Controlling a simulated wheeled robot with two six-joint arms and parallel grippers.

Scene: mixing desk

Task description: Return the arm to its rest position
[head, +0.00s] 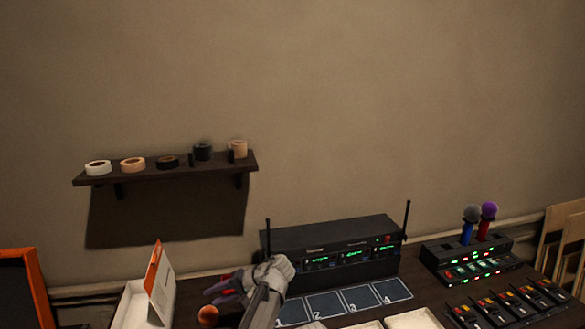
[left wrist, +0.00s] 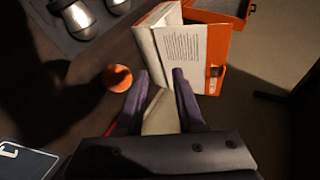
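My left gripper (head: 216,291) reaches in from the bottom, over the desk left of the black receiver unit (head: 330,255). In the left wrist view its two dark purple fingers (left wrist: 160,76) stand apart, with a pale surface visible between them and nothing clearly held. A bit of red shows beside the left finger, too little to identify. My right gripper is not in view.
A white box with an orange-edged card (head: 160,284) stands left of the gripper. Numbered pads (head: 325,304) lie to the right. Further right are a rack (head: 470,262) holding two microphones and several black units (head: 512,303). A tape shelf (head: 165,172) hangs on the wall.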

